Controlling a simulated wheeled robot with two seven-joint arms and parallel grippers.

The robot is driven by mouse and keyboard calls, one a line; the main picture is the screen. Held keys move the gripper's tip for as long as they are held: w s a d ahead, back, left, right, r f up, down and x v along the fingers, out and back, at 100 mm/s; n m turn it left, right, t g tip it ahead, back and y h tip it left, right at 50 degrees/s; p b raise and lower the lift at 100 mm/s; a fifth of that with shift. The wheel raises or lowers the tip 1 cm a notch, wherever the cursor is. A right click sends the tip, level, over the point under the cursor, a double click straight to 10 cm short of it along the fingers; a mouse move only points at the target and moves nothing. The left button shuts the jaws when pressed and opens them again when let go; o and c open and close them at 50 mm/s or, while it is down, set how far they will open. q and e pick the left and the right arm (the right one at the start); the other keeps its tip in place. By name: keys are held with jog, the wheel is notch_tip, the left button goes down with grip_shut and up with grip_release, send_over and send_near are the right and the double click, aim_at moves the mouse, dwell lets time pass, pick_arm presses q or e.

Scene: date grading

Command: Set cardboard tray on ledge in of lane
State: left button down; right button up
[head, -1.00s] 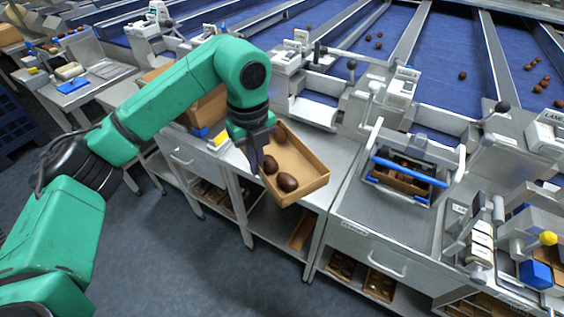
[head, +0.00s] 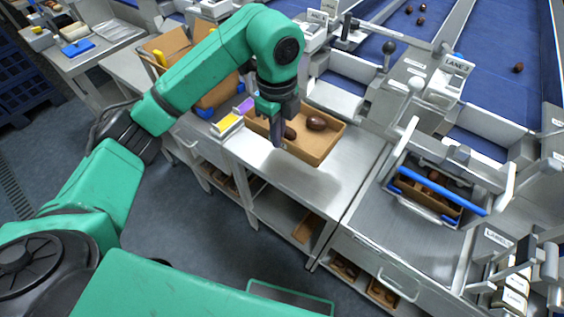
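A shallow open cardboard tray (head: 330,146) holds a few dark brown dates (head: 316,123) in the head view. My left gripper (head: 277,138) reaches down over the tray's left side, with its fingers at the near-left wall, and appears shut on it. The tray hangs over the steel bench, with a shadow on the bench in front of it. A pale metal ledge (head: 336,96) lies just behind the tray, at the front of a blue lane. My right gripper is not in view.
To the right, a blue-barred holder (head: 440,190) contains another tray of dates. A lever with a dark knob (head: 389,48) stands behind. The bench front (head: 330,185) is clear.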

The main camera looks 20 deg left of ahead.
aim_at(279, 173)
pick_arm(q)
notch_tip(279, 173, down, 4)
jog(key=shift+r, duration=0.15)
jog(key=f+p, duration=0.1)
jog(key=f, duration=0.7)
jog(key=shift+w+p, duration=0.2)
jog(key=shift+p, duration=0.15)
jog(key=shift+f, duration=0.2)
jog(key=shift+w+f, duration=0.1)
jog(key=shift+f, duration=0.1)
jog(key=c, duration=1.1)
grip_release()
jog(key=shift+c, duration=0.2)
jog(key=shift+o, duration=0.3)
jog(key=shift+r, duration=0.1)
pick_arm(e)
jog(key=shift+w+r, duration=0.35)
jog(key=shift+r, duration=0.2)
